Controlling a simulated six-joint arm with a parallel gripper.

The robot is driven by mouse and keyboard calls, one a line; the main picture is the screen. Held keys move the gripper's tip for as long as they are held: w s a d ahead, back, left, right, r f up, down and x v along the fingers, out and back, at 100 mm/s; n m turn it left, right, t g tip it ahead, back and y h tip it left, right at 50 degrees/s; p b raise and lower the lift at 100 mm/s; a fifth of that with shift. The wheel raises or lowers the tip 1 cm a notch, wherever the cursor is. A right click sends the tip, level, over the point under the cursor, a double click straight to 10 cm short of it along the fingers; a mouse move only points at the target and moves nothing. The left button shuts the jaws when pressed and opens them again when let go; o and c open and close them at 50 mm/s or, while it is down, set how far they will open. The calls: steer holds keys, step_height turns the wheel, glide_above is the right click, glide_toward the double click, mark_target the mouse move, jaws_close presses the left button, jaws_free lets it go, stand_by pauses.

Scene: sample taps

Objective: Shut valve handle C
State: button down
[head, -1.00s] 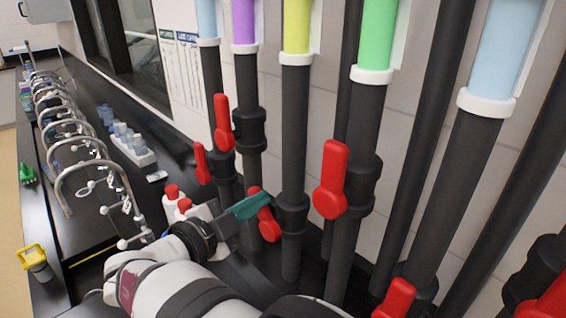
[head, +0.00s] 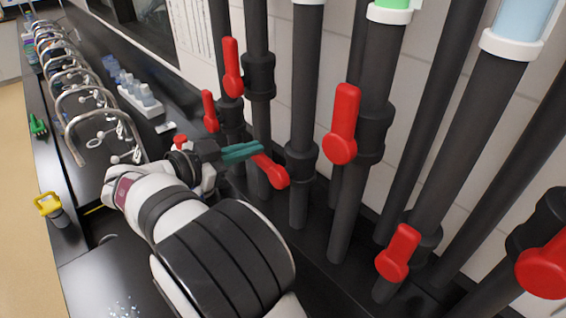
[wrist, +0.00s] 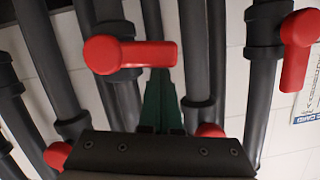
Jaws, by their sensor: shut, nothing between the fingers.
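Valve handle C, taken as the red lever (head: 268,171) on the third pipe from the left, slopes between upright and level, its tip up and left of its hub. No letter on it can be read. In the wrist view, which looks upside down, the lever (wrist: 130,54) lies crosswise to its dark pipe. My gripper (head: 262,147) is shut and empty, its teal fingers above the lever's tip end. In the wrist view my fingers (wrist: 160,85) reach the lever's edge, and their tips are partly hidden by it. I cannot tell whether they touch.
Upright red handles stand on neighbouring pipes to the left (head: 232,68) and right (head: 343,125). Lower right are more red handles (head: 398,252). A white rack of bottles (head: 140,98) and curved metal taps (head: 85,100) stand on the bench at left.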

steer(key=shift+w+a+f, duration=0.15)
steer(key=shift+f, duration=0.2)
stand_by(0.5)
steer(key=s+a+r, duration=0.6)
steer(key=s+a, duration=0.1)
steer(key=w+r+n+t+y, duration=0.4)
steer(key=w+r+t+y, duration=0.2)
steer(key=w+r+y, duration=0.35)
steer(key=s+d+f+g, duration=0.5)
steer(key=s+d+f, duration=0.2)
steer(key=s, duration=0.5)
steer(key=s+d+f+n+g+y, duration=0.1)
steer(key=s+d+f+g, duration=0.5)
steer(key=s, duration=0.5)
steer(key=s+d+f+g+y, duration=0.1)
steer(key=s+d+f+g, duration=0.5)
steer(key=s+d+f, duration=0.4)
step_height(320, 180, down, 2)
steer(key=s, duration=0.2)
steer(key=shift+s+d, duration=0.25)
steer(key=shift+s, duration=0.05)
